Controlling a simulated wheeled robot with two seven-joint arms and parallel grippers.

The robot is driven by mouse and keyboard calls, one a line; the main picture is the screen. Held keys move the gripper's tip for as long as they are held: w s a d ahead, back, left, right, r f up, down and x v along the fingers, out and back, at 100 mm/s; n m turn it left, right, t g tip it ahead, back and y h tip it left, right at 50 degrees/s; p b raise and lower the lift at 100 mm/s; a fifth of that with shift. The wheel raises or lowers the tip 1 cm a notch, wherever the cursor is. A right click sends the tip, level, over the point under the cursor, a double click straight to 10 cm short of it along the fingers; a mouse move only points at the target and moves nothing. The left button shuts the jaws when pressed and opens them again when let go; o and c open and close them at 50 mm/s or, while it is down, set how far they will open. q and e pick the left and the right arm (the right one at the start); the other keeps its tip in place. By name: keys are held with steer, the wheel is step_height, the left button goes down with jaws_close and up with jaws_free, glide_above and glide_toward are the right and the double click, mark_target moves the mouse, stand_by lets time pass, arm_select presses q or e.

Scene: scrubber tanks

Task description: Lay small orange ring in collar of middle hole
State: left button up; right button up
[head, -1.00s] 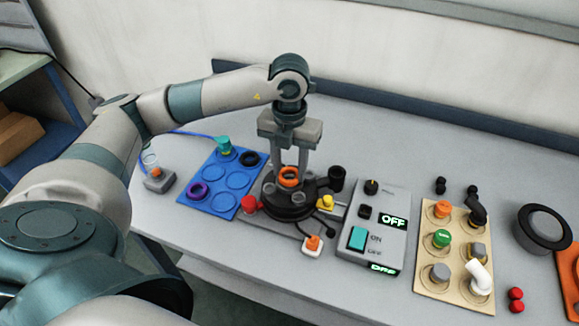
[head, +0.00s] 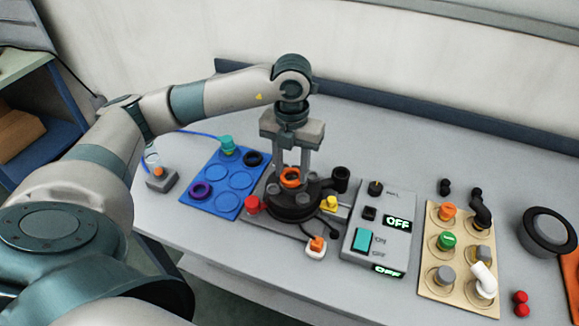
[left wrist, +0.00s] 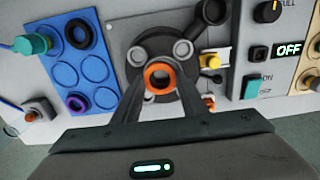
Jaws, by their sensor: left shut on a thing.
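The small orange ring (head: 290,184) is held between the two fingertips of my left gripper (head: 291,174), which points down over the round black fixture (head: 295,212). In the left wrist view the ring (left wrist: 160,89) shows nearly face-on between the fingers (left wrist: 160,80), in front of the black fixture (left wrist: 140,46). Grey round caps show on the fixture to either side. The middle hole and its collar are hidden behind the ring and fingers. I cannot tell how large the gap below the ring is. My right gripper is not in view.
A blue tray (head: 217,205) with a black ring (head: 253,159), a purple ring (head: 201,191) and a teal-capped part stands left. A grey switch box (head: 377,241) reading OFF and a beige board (head: 435,278) with fittings stand right. Bare table lies behind the switch box.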

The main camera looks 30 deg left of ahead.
arm_select(q)
steer(key=shift+f, duration=0.5)
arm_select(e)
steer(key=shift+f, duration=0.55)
arm_select(q)
steer(key=o, duration=2.1)
steer(key=shift+a, duration=0.1)
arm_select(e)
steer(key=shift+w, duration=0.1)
arm_select(q)
steer(key=shift+o, duration=0.2)
steer(key=shift+r, duration=0.15)
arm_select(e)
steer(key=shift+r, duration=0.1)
arm_select(q)
steer(key=shift+d+r+p, duration=0.25)
steer(key=shift+r+p, duration=0.2)
steer(key=shift+r, duration=0.35)
steer(key=shift+d+r+p, duration=0.25)
steer(key=shift+r+p, duration=0.2)
steer(key=shift+r, duration=0.35)
steer(key=shift+a+r+p, duration=0.1)
steer(key=shift+r+p, duration=0.35)
steer(key=shift+r, duration=0.35)
steer(key=shift+r+p, duration=0.7)
steer(key=shift+r, duration=0.65)
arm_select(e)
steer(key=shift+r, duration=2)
